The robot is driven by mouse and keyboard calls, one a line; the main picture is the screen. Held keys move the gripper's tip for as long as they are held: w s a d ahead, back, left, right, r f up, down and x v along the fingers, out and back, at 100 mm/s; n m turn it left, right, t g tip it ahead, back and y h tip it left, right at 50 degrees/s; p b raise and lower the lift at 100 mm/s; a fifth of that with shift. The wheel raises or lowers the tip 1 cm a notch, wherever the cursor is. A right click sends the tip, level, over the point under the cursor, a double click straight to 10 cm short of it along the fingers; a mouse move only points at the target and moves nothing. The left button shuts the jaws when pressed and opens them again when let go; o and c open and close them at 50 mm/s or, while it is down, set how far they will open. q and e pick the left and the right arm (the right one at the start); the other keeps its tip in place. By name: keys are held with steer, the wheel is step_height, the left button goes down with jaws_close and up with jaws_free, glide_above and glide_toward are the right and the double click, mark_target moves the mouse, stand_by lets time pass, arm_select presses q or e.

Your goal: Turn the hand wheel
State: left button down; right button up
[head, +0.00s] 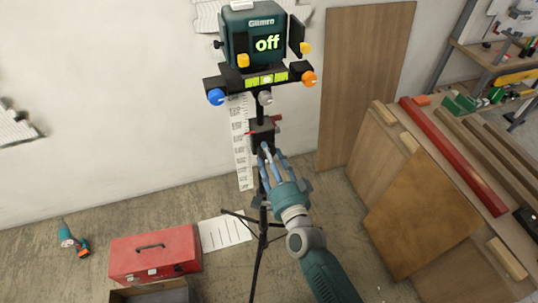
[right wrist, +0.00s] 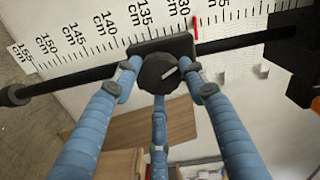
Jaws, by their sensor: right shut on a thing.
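The dark round hand wheel (right wrist: 158,73), with a white mark on its face, sits on a black block on the pole in the right wrist view. My right gripper (head: 267,157) comes up from below in the head view, and its blue fingers are shut around the wheel. The fingers mostly hide the wheel in the head view. The black pole carries a green device (head: 252,38) whose display reads "off". A red pointer (right wrist: 196,28) is by the 130 cm mark of the white scale (right wrist: 100,37). My left gripper is not in view.
The scale also stands upright behind the pole in the head view (head: 241,150). A black tripod (head: 262,235) stands on the floor. A red toolbox (head: 153,254) is at lower left. Wooden boards (head: 425,205) lean at right. A blue knob (head: 215,97) and an orange knob (head: 309,79) flank the device.

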steer(key=n+p, duration=0.1)
steer(key=n, duration=0.7)
steer(key=n+p, duration=0.1)
steer(key=n, duration=0.3)
steer(key=shift+w+d+r+p, duration=0.1)
steer(key=shift+r+p, duration=0.15)
steer(key=shift+p, duration=0.05)
steer(key=shift+r+n, duration=0.1)
steer(key=shift+n, duration=0.2)
steer(key=o, duration=1.2)
steer(key=shift+c, duration=0.2)
